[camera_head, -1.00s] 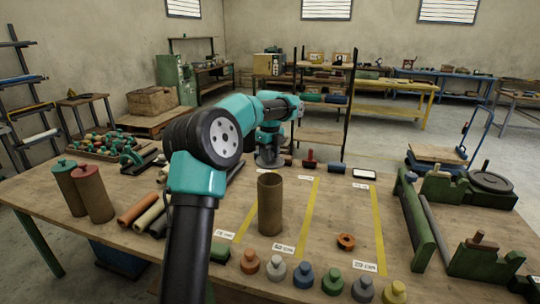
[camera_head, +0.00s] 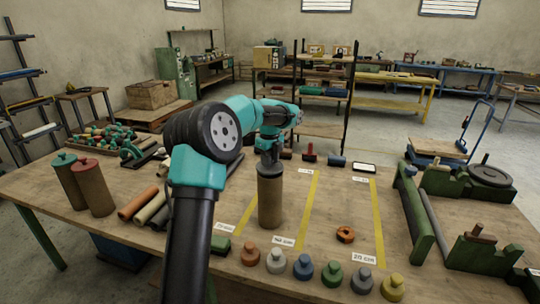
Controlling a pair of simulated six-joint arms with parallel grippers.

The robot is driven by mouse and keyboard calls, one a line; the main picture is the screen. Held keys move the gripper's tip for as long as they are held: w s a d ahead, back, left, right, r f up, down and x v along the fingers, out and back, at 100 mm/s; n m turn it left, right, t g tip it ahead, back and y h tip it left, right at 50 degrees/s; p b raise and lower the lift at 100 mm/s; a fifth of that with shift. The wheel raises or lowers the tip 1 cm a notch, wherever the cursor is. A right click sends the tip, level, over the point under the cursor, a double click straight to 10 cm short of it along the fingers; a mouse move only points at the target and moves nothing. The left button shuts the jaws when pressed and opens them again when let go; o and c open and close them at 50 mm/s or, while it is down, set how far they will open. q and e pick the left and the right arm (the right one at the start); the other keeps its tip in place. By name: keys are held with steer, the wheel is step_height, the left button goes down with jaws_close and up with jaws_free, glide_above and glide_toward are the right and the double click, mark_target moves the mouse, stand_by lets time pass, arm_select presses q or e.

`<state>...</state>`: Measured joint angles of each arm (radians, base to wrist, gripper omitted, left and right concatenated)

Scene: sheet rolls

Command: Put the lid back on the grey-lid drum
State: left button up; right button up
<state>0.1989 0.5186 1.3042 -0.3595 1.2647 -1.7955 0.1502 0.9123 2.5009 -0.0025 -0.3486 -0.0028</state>
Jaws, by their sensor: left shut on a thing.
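My left gripper (camera_head: 269,160) points down at the drum's top and is shut on the lid. The lid is mostly hidden by the fingers and too small to make out. A dark grey band shows at the drum's mouth, but I cannot tell whether the lid is seated. Two closed drums, one with a green lid (camera_head: 64,160) and one with a red lid (camera_head: 84,167), stand at the left. My right gripper is not in view.
A row of coloured knobbed pieces (camera_head: 303,266) lines the table's front. Rolls (camera_head: 138,203) lie at the left. Green fixtures (camera_head: 482,250) occupy the right. Yellow strips mark bare table between.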

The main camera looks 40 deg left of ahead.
arm_select(q)
steer(key=shift+f, duration=0.7)
steer(key=shift+f, duration=0.15)
stand_by(1.6)
steer(key=o, duration=1.5)
steer(key=shift+r, duration=3.5)
steer(key=shift+c, duration=0.4)
jaws_close()
